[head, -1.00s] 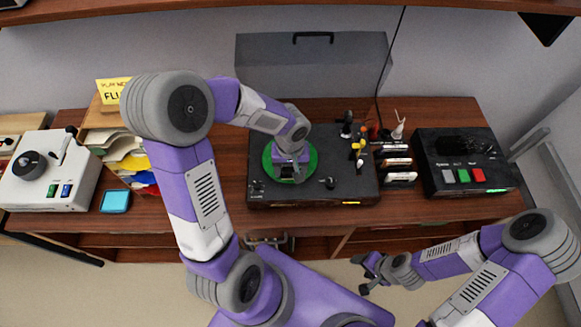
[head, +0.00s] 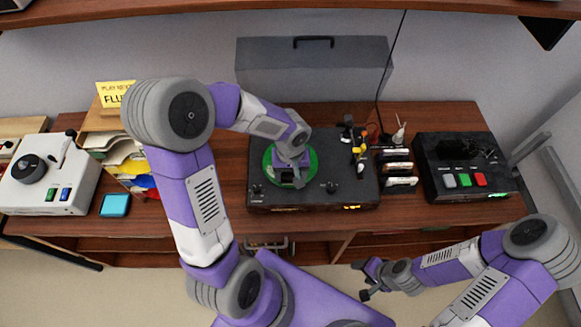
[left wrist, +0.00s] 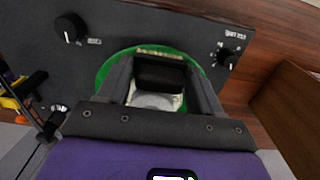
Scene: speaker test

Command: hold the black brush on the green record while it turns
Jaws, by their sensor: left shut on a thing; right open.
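The green record (head: 311,160) lies on the black turntable deck (head: 345,185), partly hidden under my left gripper. My left gripper (head: 289,180) reaches down over the record from the left. In the left wrist view its two dark fingers (left wrist: 161,88) are shut on the black brush (left wrist: 160,77), which is over the green record (left wrist: 104,74) and its pale label. I cannot tell whether the brush touches the record's surface. My right gripper (head: 366,281) is open and empty, in front of the desk at the lower right, well apart from the deck.
The deck has knobs (head: 332,187) and small black and yellow parts at its right. A black box with coloured buttons (head: 463,180) stands further right. A white device (head: 45,180), paper sleeves and a blue square (head: 115,205) are on the left. A grey lid (head: 315,70) stands behind.

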